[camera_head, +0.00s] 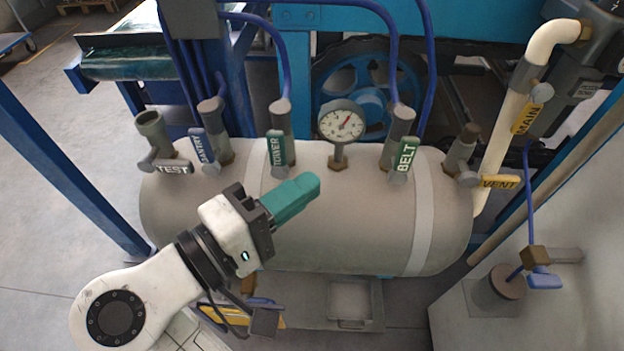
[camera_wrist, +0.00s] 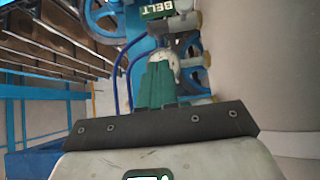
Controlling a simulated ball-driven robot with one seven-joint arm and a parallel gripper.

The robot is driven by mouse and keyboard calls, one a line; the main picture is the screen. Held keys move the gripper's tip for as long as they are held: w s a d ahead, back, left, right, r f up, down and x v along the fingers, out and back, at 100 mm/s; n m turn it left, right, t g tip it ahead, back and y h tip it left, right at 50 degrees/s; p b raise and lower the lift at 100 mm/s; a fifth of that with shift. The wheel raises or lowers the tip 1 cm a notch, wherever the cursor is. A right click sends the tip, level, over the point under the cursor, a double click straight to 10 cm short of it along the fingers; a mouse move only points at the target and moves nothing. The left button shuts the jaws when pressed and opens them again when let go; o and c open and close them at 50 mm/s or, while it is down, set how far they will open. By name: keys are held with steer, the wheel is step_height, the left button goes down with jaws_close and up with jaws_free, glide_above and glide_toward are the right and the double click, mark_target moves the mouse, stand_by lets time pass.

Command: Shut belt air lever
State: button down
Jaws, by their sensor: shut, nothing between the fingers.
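The belt air lever (camera_head: 407,157) is a green handle lettered BELT on a grey valve at the right part of the tank's top. In the head view it runs nearly in line with its upright pipe. My gripper (camera_head: 308,188) has teal fingers that are shut and empty. It is over the front of the tank, left of and lower than the belt lever, with a clear gap in the picture. In the wrist view the BELT handle (camera_wrist: 168,8) shows at the top edge, partly cut off, beyond the fingertips of my gripper (camera_wrist: 163,58).
The grey tank (camera_head: 350,235) carries a pressure gauge (camera_head: 341,121) left of the belt lever. The green TOWER lever (camera_head: 276,151) stands further left, and the yellow VENT lever (camera_head: 500,182) sticks out at right. Blue hoses rise behind the valves. Space above the tank's front is open.

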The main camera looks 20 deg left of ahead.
mark_target(403, 162)
steer(key=w+d, duration=0.7)
steer(key=w, duration=0.1)
steer(key=shift+d, duration=0.35)
steer(key=shift+r, duration=0.1)
